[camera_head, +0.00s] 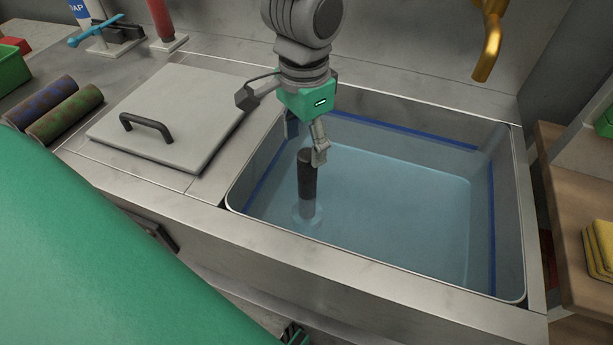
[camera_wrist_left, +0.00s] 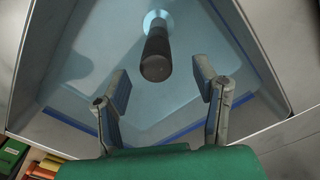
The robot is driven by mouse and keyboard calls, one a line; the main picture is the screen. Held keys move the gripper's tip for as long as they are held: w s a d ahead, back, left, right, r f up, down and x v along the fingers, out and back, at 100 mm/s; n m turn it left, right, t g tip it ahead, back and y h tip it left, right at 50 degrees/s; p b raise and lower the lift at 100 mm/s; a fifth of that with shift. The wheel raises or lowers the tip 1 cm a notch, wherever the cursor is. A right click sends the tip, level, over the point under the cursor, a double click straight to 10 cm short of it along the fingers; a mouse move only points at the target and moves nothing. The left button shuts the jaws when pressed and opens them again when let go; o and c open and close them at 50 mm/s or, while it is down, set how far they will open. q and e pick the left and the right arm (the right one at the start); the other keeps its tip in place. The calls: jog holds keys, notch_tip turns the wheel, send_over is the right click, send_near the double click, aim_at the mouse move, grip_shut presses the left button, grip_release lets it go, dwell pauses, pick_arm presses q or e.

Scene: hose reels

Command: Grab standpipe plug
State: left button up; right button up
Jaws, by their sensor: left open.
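The standpipe plug (camera_head: 307,178) is a dark upright cylinder with a pale base, standing in the water of the sink (camera_head: 375,284). In the left wrist view the plug (camera_wrist_left: 156,55) shows its round dark top, ahead of the fingertips and roughly between them. My left gripper (camera_head: 306,141) is open above the sink, close to the plug's top. In the left wrist view its two fingers (camera_wrist_left: 161,84) are apart with nothing between them. Contact with the plug is not visible.
A grey lid (camera_head: 175,115) with a black handle lies left of the sink. A brass tap (camera_head: 488,48) hangs at the back right. Two patterned rolls (camera_head: 65,112) lie at the left. Yellow sponges (camera_head: 600,250) sit on a wooden shelf at the right.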

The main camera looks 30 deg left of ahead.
aim_at(308, 167)
pick_arm(q)
jog(key=shift+f, duration=0.5)
jog(key=shift+s+d+f, duration=0.1)
jog(key=shift+d+f, duration=0.15)
jog(key=shift+d, duration=0.15)
notch_tip(308, 167, down, 5)
jog(key=shift+r+b, duration=0.2)
jog(key=shift+b, duration=0.85)
jog(key=shift+w+a+f, duration=0.1)
jog(key=shift+w+a, duration=0.05)
jog(key=shift+w, duration=0.05)
jog(key=shift+a, duration=0.2)
jog(key=shift+c, duration=0.5)
jog(key=shift+s, duration=0.1)
jog(key=c, duration=0.6)
jog(key=shift+d, duration=0.15)
grip_shut()
jog(key=shift+d, duration=0.15)
